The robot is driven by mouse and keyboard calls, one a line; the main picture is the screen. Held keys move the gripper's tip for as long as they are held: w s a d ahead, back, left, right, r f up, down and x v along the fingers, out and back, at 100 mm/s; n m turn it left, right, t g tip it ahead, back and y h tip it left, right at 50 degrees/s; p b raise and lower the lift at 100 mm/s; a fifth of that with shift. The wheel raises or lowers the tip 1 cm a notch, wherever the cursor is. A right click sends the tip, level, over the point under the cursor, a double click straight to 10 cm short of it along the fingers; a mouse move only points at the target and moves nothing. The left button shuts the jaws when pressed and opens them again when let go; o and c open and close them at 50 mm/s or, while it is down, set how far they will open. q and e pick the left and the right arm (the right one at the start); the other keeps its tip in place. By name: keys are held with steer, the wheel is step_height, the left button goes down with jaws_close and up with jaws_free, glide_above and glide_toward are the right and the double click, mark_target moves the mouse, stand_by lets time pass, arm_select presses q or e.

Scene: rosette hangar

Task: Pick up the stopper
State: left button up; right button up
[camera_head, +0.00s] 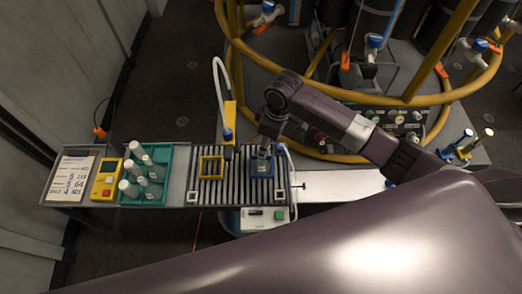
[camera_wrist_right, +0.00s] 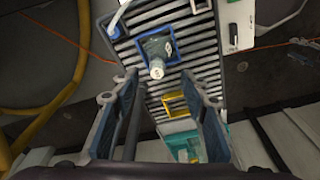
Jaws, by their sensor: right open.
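In the right wrist view a small pale stopper (camera_wrist_right: 157,69) sits on top of a grey-green bottle (camera_wrist_right: 156,46), which stands in a blue square frame (camera_wrist_right: 173,57) on a ribbed rack. My right gripper (camera_wrist_right: 160,88) is open, its two fingers apart on either side of the picture, with nothing between them. The stopper appears just beyond the fingertips. In the head view my right gripper (camera_head: 263,148) hangs over the blue frame (camera_head: 262,167) and hides most of the bottle. My left gripper is not in view.
A yellow frame (camera_head: 211,168) sits left on the ribbed rack (camera_head: 236,185). A teal tray (camera_head: 152,198) holds several white-capped bottles, beside a yellow device (camera_head: 106,180) and a paper sheet (camera_head: 72,178). A yellow post with a white hose (camera_head: 229,122) stands close behind the rack.

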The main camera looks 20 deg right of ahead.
steer(key=shift+w+a+f+p, duration=0.15)
steer(key=shift+w+f+p, duration=0.05)
steer(key=shift+f, duration=0.4)
steer(key=shift+w+a+f+p, duration=0.15)
steer(key=shift+w+f, duration=0.05)
steer(key=shift+f, duration=0.35)
steer(key=f, duration=0.2)
steer(key=shift+w+a+f, duration=0.15)
steer(key=shift+w+f, duration=0.1)
steer(key=shift+f, duration=0.1)
steer(key=c, duration=1)
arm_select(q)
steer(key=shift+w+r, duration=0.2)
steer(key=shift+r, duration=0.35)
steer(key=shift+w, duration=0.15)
